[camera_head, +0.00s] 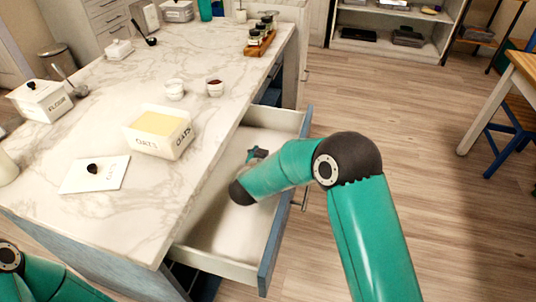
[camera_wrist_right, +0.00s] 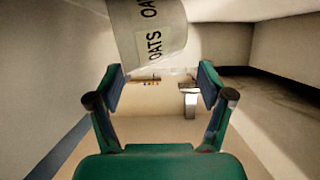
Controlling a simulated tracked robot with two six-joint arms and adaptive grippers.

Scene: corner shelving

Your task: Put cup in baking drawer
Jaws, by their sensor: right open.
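A wide drawer (camera_head: 283,187) with a blue front stands open under the marble counter, its pale floor mostly bare. My right gripper (camera_head: 257,154) is low over the drawer's opening, partly hidden by my own wrist. In the right wrist view the right gripper (camera_wrist_right: 162,86) is open, with nothing between its fingers. I cannot pick out a cup for certain; two small round dishes, one white (camera_head: 175,90) and one with dark red contents (camera_head: 215,88), stand on the counter. My left gripper is out of view; only part of the left arm shows at lower left.
An oats container (camera_head: 160,132) stands open on the counter beside its lid (camera_head: 95,174); it also shows in the right wrist view (camera_wrist_right: 150,35). A flour container (camera_head: 40,101) and a wooden jar rack (camera_head: 261,42) are on the counter.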

